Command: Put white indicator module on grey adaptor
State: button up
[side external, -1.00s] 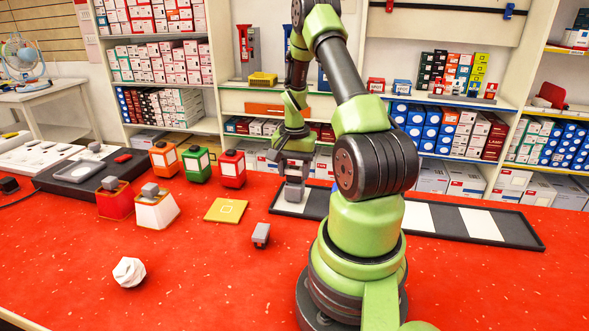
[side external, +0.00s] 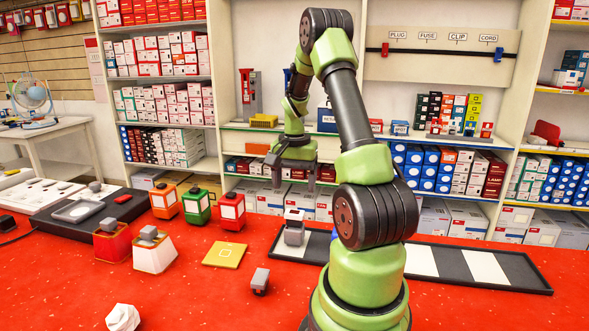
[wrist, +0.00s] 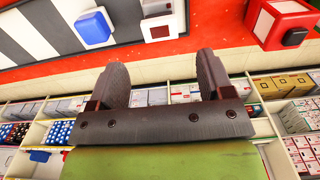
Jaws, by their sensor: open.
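My gripper (side external: 293,178) is open and empty, above a small grey block with a pale face (side external: 294,232) on the dark tray's left end. Its two fingers also show in the wrist view (wrist: 160,82), with nothing between them. Another grey block (side external: 260,281) lies on the red table near the middle. I cannot tell which grey block is the adaptor.
Orange (side external: 164,201), green (side external: 196,205) and red (side external: 231,211) lanterns stand in a row. A yellow plate (side external: 224,254) and a white faceted object (side external: 123,318) lie in front. The long tray (side external: 450,264) has white panels. A blue block (wrist: 94,27) shows in the wrist view.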

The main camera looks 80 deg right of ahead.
jog(key=w+a+r+n+t+h, duration=0.1)
jog(key=w+a+r+n+t, duration=0.15)
jog(key=a+r, duration=0.5)
jog(key=w+a+r+n+t, duration=0.1)
jog(key=w+a+r+n, duration=0.25)
jog(key=a+r, duration=0.4)
jog(key=s+a+n+t+y, duration=0.1)
jog(key=s+a+n+t, duration=0.1)
jog(key=s+a+n, duration=0.2)
jog(key=s+a+n+t+y, duration=0.1)
jog(key=s+a+n+y, duration=0.1)
jog(key=a, duration=0.9)
jog(key=shift+s+r+n+t, duration=0.35)
jog(key=shift+s+r+n, duration=0.1)
jog(key=shift+s+n, duration=0.5)
